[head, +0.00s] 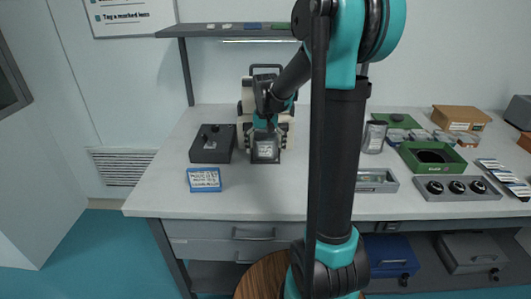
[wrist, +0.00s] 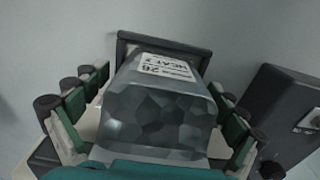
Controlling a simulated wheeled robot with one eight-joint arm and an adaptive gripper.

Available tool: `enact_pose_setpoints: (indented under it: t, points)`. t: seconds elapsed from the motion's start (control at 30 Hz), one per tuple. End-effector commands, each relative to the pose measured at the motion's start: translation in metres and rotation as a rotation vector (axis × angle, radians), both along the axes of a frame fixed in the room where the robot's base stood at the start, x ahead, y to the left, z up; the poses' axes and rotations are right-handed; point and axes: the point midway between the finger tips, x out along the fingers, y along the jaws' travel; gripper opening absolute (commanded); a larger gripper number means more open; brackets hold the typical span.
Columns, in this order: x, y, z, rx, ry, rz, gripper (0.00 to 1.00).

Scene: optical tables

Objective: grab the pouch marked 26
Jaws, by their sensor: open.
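The pouch marked 26 (wrist: 158,115) is a grey, see-through bag with a faceted pattern. Its white label (wrist: 167,68) reads upside down in the wrist view. In the head view the pouch (head: 265,151) stands near the back middle of the table, against a dark holder (wrist: 128,43). My gripper (wrist: 158,78) is open, with its pale and green fingers to either side of the pouch. The head view shows my gripper (head: 266,130) right at the pouch. I cannot tell whether a finger touches it.
At right are a glass jar (head: 374,137), a green box (head: 431,157) and a grey tray (head: 456,188). A shelf (head: 235,31) hangs above.

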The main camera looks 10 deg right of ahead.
Motion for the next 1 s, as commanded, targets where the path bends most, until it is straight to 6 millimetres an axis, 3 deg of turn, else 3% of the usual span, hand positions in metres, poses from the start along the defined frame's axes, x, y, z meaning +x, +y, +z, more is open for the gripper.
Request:
enact_pose_setpoints:
  t: [0.17, 0.63, 1.0]
  points:
    - [0.0000, 0.0000, 0.0002, 0.000, 0.000, 0.000, 0.94]
    - [0.0000, 0.0000, 0.0004, 0.000, 0.000, 0.000, 0.36]
    - [0.0000, 0.0000, 0.0042, 0.000, 0.000, 0.000, 0.34]
